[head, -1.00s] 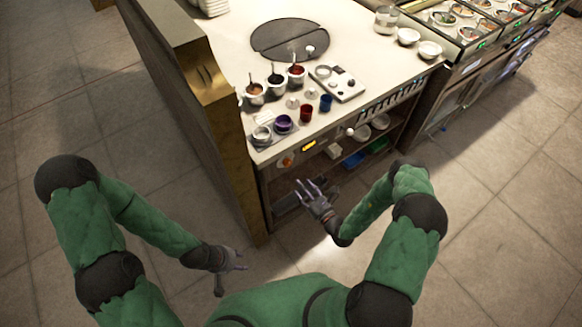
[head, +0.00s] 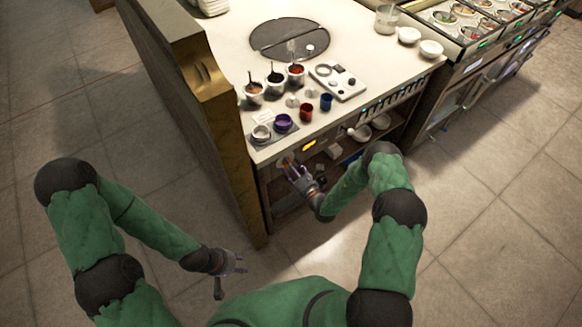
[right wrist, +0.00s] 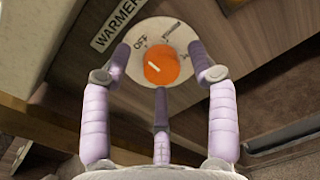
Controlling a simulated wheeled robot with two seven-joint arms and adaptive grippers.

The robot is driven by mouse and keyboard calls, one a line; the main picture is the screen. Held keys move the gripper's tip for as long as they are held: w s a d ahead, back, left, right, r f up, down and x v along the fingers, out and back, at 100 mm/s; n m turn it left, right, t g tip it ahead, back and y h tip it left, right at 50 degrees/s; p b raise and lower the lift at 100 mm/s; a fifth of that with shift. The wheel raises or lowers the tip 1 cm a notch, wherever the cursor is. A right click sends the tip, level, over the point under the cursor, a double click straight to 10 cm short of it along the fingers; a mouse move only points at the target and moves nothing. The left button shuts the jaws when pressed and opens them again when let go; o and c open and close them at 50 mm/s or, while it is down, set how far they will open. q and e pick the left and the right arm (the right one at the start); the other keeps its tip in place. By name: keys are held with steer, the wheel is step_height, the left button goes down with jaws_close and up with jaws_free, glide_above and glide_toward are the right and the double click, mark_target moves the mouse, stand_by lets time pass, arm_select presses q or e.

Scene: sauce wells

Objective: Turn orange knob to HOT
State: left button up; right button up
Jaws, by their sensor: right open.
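The orange knob (right wrist: 163,68) sits on a round white dial (right wrist: 172,30) beneath a WARMER label (right wrist: 118,24). Its white pointer line slants toward the dial's left side, below the OFF mark. Another mark at the dial's upper right is too small to read, and I cannot make out HOT. My right gripper (right wrist: 160,72) is open, its fingers spread left, right and below the knob, not closed on it. In the head view my right gripper (head: 289,165) is at the counter's front face. My left gripper (head: 238,264) hangs open and empty, away from the counter.
The white counter (head: 225,45) carries sauce pots (head: 276,80), a red cup (head: 306,112), a blue cup (head: 326,102) and a white plate with round parts (head: 338,80). A brown side wall (head: 190,100) stands left of the dial. Open shelves lie to the right below the counter.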

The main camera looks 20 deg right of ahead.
steer(key=c, duration=1.1)
